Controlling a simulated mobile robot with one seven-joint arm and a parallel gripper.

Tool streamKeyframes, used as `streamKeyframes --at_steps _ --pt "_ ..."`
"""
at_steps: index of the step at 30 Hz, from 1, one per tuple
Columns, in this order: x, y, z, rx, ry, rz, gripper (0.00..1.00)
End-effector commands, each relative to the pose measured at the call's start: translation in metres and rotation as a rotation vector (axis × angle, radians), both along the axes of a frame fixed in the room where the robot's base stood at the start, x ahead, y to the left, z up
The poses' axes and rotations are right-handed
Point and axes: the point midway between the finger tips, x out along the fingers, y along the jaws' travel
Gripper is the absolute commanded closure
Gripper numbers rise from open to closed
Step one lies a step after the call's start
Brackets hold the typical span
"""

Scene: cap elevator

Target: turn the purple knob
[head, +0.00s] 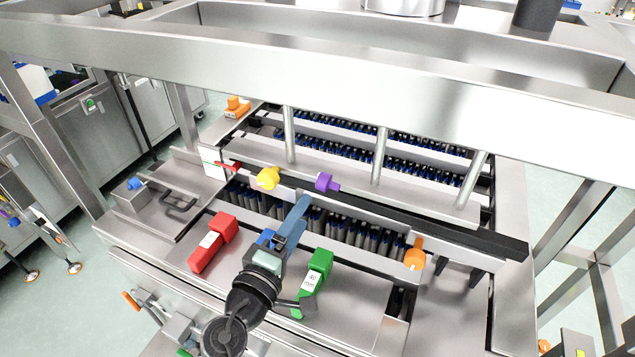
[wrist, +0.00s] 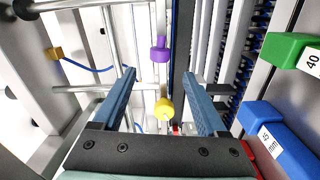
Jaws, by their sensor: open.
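The purple knob (head: 326,182) sits on the long dark rail across the machine. It also shows in the wrist view (wrist: 160,50), above the middle and beyond the fingertips. My gripper (head: 287,218) is in front of the rail, to the left of the purple knob and nearer the camera. In the wrist view my gripper (wrist: 161,78) has its two blue fingers wide apart with nothing held. The purple knob appears between the finger lines but apart from them. A yellow knob (wrist: 164,108) shows between the fingers in the wrist view, lower than the purple one.
The yellow knob (head: 268,178) is left of the purple one on the rail. Red (head: 213,243) and green (head: 314,282) blocks flank my wrist. An orange knob (head: 415,255) is at right. Metal posts (head: 381,157) and a thick frame beam (head: 330,75) stand behind and above.

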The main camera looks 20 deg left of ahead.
Motion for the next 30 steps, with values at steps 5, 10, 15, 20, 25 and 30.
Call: streamKeyframes --at_steps 5,10,15,20,25,30 --pt "0.035 -0.002 0.004 0.002 -0.001 -0.004 0.25" --pt "0.061 -0.003 0.003 0.002 0.000 -0.002 0.25" --pt "0.077 -0.003 0.001 0.003 -0.001 -0.002 0.25" --pt "0.083 -0.004 0.001 0.004 0.000 -0.002 0.25" --pt "0.083 -0.004 0.000 0.004 0.000 -0.002 0.25" --pt "0.083 -0.004 0.000 0.004 0.000 -0.002 0.39"
